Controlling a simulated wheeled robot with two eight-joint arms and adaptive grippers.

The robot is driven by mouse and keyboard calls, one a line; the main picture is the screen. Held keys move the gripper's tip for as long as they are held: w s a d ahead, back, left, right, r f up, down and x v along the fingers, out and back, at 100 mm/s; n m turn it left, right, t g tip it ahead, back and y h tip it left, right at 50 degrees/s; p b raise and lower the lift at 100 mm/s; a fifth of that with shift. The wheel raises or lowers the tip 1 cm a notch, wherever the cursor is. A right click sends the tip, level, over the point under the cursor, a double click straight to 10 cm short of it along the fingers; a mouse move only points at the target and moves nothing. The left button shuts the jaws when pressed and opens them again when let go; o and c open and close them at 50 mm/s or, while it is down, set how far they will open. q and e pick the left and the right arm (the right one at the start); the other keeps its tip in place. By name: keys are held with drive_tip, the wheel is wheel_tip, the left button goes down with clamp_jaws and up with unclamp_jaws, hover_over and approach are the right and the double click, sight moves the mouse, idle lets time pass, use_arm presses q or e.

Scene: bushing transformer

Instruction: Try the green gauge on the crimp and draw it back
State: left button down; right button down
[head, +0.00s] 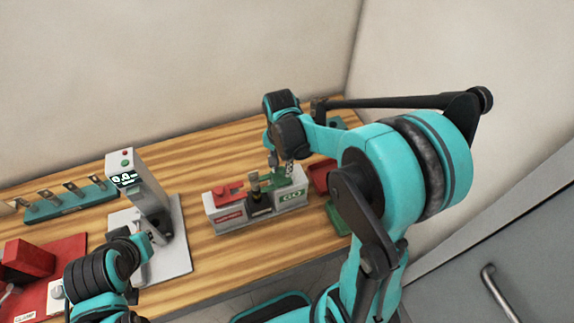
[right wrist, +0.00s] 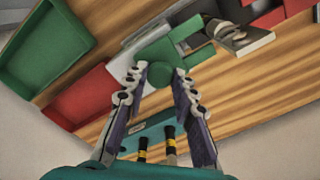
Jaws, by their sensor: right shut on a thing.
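The green gauge (head: 290,181) is at the right end of a grey stand (head: 225,224) marked "GO" in the head view. My right gripper (head: 282,166) is over it, shut on it. In the right wrist view the green gauge (right wrist: 158,52) has its round handle between the fingers (right wrist: 167,92), and its forked end points toward the crimp. The crimp (right wrist: 232,34) sits on a dark block in the stand's middle; whether the fork touches it I cannot tell. A red gauge (head: 228,192) lies at the stand's left end. My left gripper (head: 143,240) is beside the display device, its fingers unclear.
A grey device with a lit display (head: 126,180) stands left of the gauge stand. A teal rack (head: 72,203) is at the back left, a red fixture (head: 30,262) at front left. Red (right wrist: 84,106) and green (right wrist: 46,44) trays lie to the right of the stand.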

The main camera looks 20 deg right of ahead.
sight(282, 170)
drive_tip(key=c, duration=1.2)
unclamp_jaws()
wheel_tip(282, 170, up, 12)
drive_tip(key=shift+r, duration=0.1)
